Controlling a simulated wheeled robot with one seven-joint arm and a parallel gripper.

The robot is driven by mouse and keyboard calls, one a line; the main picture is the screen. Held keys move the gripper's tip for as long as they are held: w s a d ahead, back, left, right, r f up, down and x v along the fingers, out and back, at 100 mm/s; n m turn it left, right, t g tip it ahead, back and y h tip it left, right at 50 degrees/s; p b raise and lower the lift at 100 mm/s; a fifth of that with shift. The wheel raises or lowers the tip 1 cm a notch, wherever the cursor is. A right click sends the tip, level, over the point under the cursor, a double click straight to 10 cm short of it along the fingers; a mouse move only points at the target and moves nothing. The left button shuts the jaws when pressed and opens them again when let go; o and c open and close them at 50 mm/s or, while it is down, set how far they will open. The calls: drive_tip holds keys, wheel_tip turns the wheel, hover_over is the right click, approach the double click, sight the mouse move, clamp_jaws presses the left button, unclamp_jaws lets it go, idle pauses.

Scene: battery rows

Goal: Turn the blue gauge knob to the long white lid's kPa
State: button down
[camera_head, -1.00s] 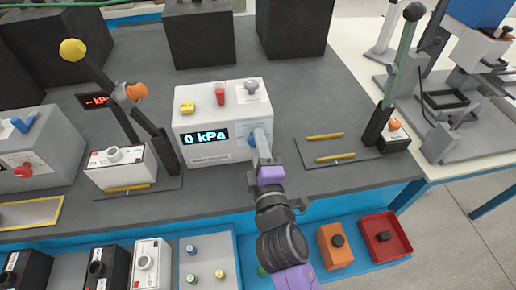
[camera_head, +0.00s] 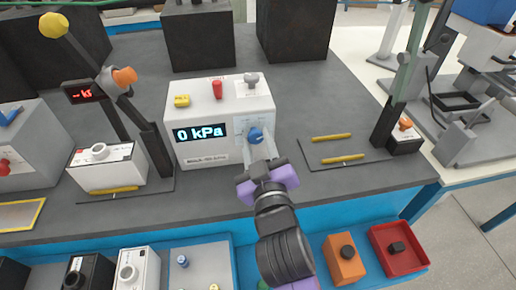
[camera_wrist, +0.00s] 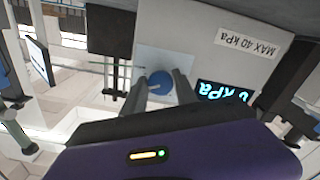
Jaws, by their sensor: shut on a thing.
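The grey-white gauge box (camera_head: 226,108) stands on the bench, and its display (camera_head: 200,133) reads "0 kPa". The blue gauge knob (camera_head: 255,135) is on the right of its front face. My gripper (camera_head: 258,145) is at the knob, with its fingers on either side of it. In the wrist view the blue knob (camera_wrist: 160,83) sits between the two fingertips, which are shut on it. A "MAX 40 kPa" label (camera_wrist: 245,43) shows on the box. A white box with a round cap (camera_head: 102,164) stands left of the gauge; I cannot tell whether its top is the long white lid.
A mat with two yellow bars (camera_head: 338,152) and another lever (camera_head: 388,120) are on the right. An orange box (camera_head: 343,262) and a red tray (camera_head: 398,262) sit on the lower shelf.

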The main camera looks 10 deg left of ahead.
drive_tip(key=m+b, duration=0.1)
drive_tip(key=m, duration=0.1)
drive_tip(key=m+b, duration=0.1)
drive_tip(key=m, duration=0.1)
drive_tip(key=shift+f+m, duration=0.2)
drive_tip(key=shift+m, duration=0.2)
drive_tip(key=shift+b, duration=0.3)
drive_tip(key=c, duration=1)
unclamp_jaws()
drive_tip(key=shift+r, duration=0.1)
drive_tip(key=v, duration=0.8)
drive_tip(key=shift+a, duration=0.1)
